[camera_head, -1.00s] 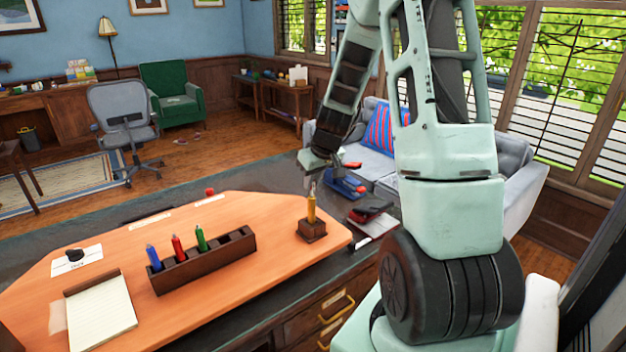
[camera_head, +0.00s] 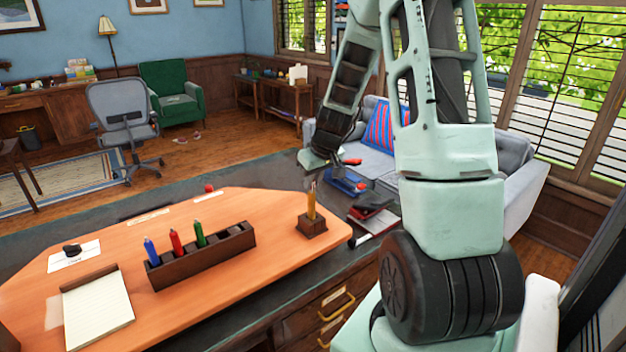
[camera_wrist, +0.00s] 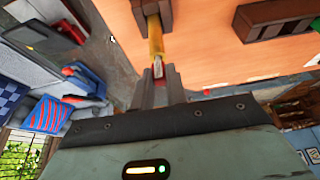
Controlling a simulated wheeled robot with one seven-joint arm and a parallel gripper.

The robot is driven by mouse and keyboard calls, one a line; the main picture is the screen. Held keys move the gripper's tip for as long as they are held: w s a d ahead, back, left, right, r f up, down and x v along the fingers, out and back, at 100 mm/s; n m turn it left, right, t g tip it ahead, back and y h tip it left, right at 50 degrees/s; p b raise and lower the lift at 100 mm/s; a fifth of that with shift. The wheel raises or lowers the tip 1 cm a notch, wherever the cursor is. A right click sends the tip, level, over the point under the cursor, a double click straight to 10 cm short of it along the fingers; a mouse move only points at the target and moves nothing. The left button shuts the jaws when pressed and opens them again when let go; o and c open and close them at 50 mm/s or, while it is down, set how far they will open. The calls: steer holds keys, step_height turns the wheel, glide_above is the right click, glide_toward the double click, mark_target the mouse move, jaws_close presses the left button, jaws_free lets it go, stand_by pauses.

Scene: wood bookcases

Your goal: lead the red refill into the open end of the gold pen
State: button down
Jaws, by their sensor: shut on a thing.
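The gold pen (camera_head: 311,202) stands upright in a small dark wooden block (camera_head: 312,228) on the desk's right part. In the wrist view the pen (camera_wrist: 155,38) lies straight ahead of my gripper (camera_wrist: 158,76). The fingers are shut on the red refill (camera_wrist: 154,71), of which only a small red and pale bit shows between the fingertips. The refill is right at the pen's near end; I cannot tell whether its tip is inside. In the head view my gripper (camera_head: 313,178) is just above the pen, and the refill is too small to make out.
A dark wooden holder (camera_head: 205,262) with blue, red and green pens stands to the left. A notepad (camera_head: 98,315) lies at the front left. A blue hole punch (camera_head: 345,182) and a dark red stapler (camera_head: 372,205) lie right of the pen.

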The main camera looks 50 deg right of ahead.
steer(key=shift+f+b, duration=0.5)
steer(key=shift+b, duration=0.15)
stand_by(0.7)
steer(key=c, duration=1.3)
jaws_free()
steer(key=shift+r, duration=0.1)
steer(key=b+v, duration=0.1)
steer(key=v, duration=1.6)
steer(key=shift+r, duration=0.1)
